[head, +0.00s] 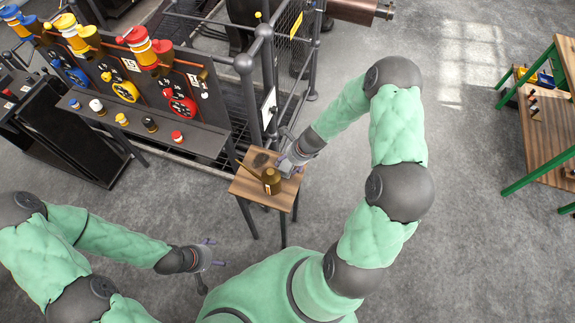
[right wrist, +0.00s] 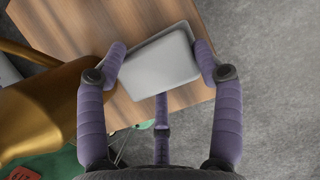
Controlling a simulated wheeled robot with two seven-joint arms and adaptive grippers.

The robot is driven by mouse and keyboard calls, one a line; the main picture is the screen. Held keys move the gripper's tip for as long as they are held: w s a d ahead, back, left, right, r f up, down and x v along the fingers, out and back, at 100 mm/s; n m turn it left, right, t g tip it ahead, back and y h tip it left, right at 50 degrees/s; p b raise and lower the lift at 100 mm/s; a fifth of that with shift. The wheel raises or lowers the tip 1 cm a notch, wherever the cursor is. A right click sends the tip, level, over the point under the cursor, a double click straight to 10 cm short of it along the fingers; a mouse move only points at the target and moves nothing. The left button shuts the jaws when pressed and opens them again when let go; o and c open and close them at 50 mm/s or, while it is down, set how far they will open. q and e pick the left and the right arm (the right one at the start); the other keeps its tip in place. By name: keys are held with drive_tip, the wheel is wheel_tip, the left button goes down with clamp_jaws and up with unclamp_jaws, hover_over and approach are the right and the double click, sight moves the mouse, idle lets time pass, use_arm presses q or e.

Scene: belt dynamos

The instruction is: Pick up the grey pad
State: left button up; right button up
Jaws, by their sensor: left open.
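The grey pad (right wrist: 160,65) is a flat, rounded block over the small wooden table (right wrist: 75,25) in the right wrist view. My right gripper (right wrist: 161,62) has one purple finger against each side edge of the pad and looks closed on it. In the head view my right gripper (head: 290,168) is at the right side of the small table (head: 283,199), and it largely hides the pad. I cannot tell whether the pad touches the tabletop. My left gripper (head: 208,265) is open and empty, low over the floor to the left of the table.
A brass can (head: 271,181) with a spout stands close beside the pad. A dark patch (head: 262,160) lies behind it on the table. A control panel (head: 135,75) and metal railing (head: 268,75) stand behind. A green-legged wooden bench (head: 545,130) is at the right. Floor between is clear.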

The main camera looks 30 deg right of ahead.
sight(289, 163)
drive_tip(key=shift+c, duration=0.5)
wheel_tip(289, 163, up, 10)
drive_tip(key=p, duration=0.7)
